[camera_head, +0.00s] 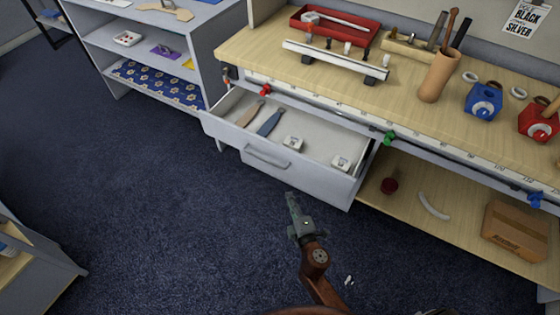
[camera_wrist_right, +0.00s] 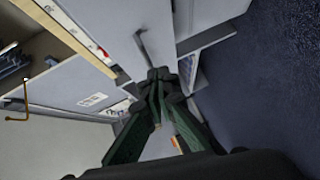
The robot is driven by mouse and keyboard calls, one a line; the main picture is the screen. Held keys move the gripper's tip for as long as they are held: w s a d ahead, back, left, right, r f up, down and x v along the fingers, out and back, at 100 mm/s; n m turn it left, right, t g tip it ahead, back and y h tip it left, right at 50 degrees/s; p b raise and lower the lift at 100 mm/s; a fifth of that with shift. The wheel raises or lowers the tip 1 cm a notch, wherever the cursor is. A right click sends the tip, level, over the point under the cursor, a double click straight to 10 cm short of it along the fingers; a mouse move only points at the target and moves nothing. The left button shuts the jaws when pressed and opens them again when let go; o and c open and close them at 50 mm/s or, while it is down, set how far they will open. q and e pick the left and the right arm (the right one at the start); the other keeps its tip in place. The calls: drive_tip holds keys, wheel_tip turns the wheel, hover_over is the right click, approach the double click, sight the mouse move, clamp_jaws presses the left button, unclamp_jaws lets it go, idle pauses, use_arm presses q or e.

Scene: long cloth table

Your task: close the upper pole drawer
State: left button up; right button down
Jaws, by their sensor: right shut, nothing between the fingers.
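The grey drawer (camera_head: 262,163) under the wooden workbench stands pulled open, its front panel and bar handle (camera_head: 266,157) facing the floor side. Two flat tools, one brown (camera_head: 250,114) and one blue (camera_head: 270,123), and two small white boxes (camera_head: 340,163) lie inside. My right gripper (camera_head: 291,198) is shut and empty, just in front of the drawer and below its front panel in the head view. In the right wrist view the green-sided fingers (camera_wrist_right: 158,76) meet at their tips near a pale panel with a handle (camera_wrist_right: 144,42); contact cannot be told. My left gripper is out of view.
The workbench (camera_head: 400,118) carries a red tray (camera_head: 335,25), a tool cup (camera_head: 438,76) and blue and red blocks. A lower shelf (camera_head: 405,228) holds a cardboard box (camera_head: 515,232). A grey shelf unit (camera_head: 100,38) stands left.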

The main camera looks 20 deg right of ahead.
wheel_tip(320, 180, up, 6)
drive_tip(key=f+n+t+b, duration=0.1)
drive_tip(key=t+b, duration=0.1)
approach(283, 150)
drive_tip(key=w+a, duration=0.3)
drive_tip(key=shift+w+d+f+h+b, duration=0.15)
drive_tip(key=shift+w+d+h+b, duration=0.25)
drive_tip(key=shift+w+d, duration=0.8)
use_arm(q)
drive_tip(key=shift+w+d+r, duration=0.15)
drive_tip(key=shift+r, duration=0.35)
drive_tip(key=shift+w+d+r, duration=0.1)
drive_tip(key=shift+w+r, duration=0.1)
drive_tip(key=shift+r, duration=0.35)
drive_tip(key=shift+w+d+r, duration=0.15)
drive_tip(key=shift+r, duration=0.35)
use_arm(e)
drive_tip(key=shift+w+d, duration=0.25)
drive_tip(key=shift+d, duration=0.2)
